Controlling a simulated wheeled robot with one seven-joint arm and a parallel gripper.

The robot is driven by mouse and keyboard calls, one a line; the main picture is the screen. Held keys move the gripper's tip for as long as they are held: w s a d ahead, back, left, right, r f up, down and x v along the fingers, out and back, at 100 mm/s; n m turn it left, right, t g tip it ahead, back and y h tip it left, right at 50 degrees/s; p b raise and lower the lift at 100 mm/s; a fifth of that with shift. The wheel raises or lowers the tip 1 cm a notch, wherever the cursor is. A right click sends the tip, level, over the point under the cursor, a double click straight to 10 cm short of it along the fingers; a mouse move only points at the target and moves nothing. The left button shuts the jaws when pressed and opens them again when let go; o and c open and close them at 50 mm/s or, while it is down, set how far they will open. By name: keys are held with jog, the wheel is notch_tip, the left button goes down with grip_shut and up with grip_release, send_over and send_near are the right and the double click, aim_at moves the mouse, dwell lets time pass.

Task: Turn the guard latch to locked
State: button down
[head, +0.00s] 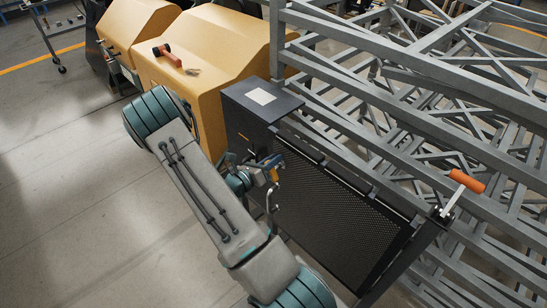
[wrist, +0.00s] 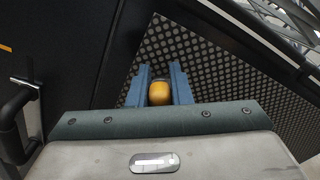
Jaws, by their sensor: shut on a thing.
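My gripper (head: 266,170) is at the upper left part of the dark perforated guard panel (head: 330,225). In the wrist view its two blue fingers (wrist: 159,90) are shut on the rounded yellow end of the guard latch (wrist: 159,94). A bit of the yellow latch (head: 275,175) also shows beside the fingers in the head view. The rest of the latch is hidden by my gripper, so I cannot tell its angle. The perforated panel (wrist: 205,55) lies behind the fingers.
A dark cabinet (head: 245,105) adjoins the guard, with a bar handle (wrist: 18,115) left of my gripper. An orange-gripped lever (head: 467,181) stands at the right by grey steel trusses (head: 400,120). Yellow machine housings (head: 210,60) are behind. The floor at left is clear.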

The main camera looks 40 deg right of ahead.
jog(key=shift+w+a+f+n+p, duration=0.1)
jog(key=shift+w+f+n+p, duration=0.45)
jog(key=shift+n, duration=1.4)
jog(key=shift+s+d+f+n+p, duration=0.1)
jog(key=shift+f+n+p, duration=0.2)
jog(key=shift+n+p, duration=1.15)
jog(key=shift+w+a+f+n+p, duration=0.1)
jog(key=shift+w+f+n+p, duration=0.25)
jog(key=shift+n, duration=2.15)
jog(key=shift+s+f, duration=0.1)
jog(key=c, duration=1.3)
grip_release()
jog(key=a+b, duration=0.1)
jog(key=a, duration=0.3)
jog(key=a+b, duration=0.1)
jog(key=a, duration=0.4)
jog(key=s+a+b, duration=0.1)
jog(key=a, duration=0.3)
jog(key=shift+a, duration=0.4)
